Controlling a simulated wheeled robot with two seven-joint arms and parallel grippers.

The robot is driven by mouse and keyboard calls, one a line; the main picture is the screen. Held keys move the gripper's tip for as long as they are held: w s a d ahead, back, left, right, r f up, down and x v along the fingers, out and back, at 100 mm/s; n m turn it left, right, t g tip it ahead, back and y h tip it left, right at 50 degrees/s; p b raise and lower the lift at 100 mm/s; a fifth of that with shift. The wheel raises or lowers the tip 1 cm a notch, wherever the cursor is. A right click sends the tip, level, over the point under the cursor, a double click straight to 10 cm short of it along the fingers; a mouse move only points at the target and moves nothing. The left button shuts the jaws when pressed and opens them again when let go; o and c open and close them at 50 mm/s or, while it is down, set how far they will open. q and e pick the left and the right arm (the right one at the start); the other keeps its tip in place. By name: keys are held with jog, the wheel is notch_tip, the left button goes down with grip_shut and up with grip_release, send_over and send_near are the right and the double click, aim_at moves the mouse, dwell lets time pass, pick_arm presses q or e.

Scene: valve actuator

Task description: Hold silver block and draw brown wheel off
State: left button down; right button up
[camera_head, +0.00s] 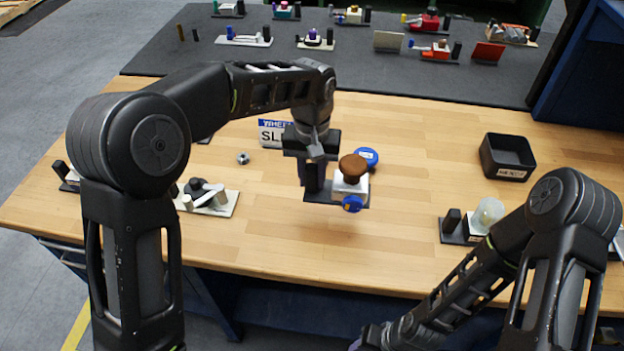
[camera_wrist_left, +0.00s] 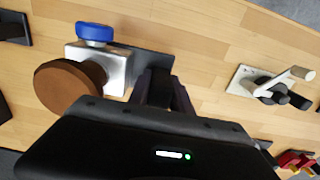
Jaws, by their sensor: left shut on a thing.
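The silver block (camera_head: 351,187) sits on a dark base plate (camera_head: 322,197) near the middle of the wooden table. The brown wheel (camera_head: 353,166) is on top of the block, and a blue knob (camera_head: 352,204) is on its front side. In the left wrist view the brown wheel (camera_wrist_left: 68,85), silver block (camera_wrist_left: 112,66) and blue knob (camera_wrist_left: 95,32) lie left of the fingers. My left gripper (camera_head: 312,182) points down beside the block, shut on what looks like the plate's dark post, mostly hidden by the fingers. My right arm reaches the bottom edge; its fingers are out of sight.
A blue round piece (camera_head: 367,156) lies just behind the block. A black bin (camera_head: 508,157) stands at right. Other fixtures are at left (camera_head: 208,197) and right (camera_head: 470,222). Table in front is clear.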

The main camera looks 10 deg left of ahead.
dwell(0.4)
pick_arm(q)
notch_tip(320, 180, down, 7)
dwell(0.4)
jog(key=shift+f, duration=0.15)
jog(key=shift+f, duration=0.95)
jog(key=shift+f, duration=0.4)
jog(key=shift+s+f, duration=0.15)
jog(key=shift+f, duration=0.1)
pick_arm(e)
jog(key=shift+o, duration=0.2)
dwell(0.8)
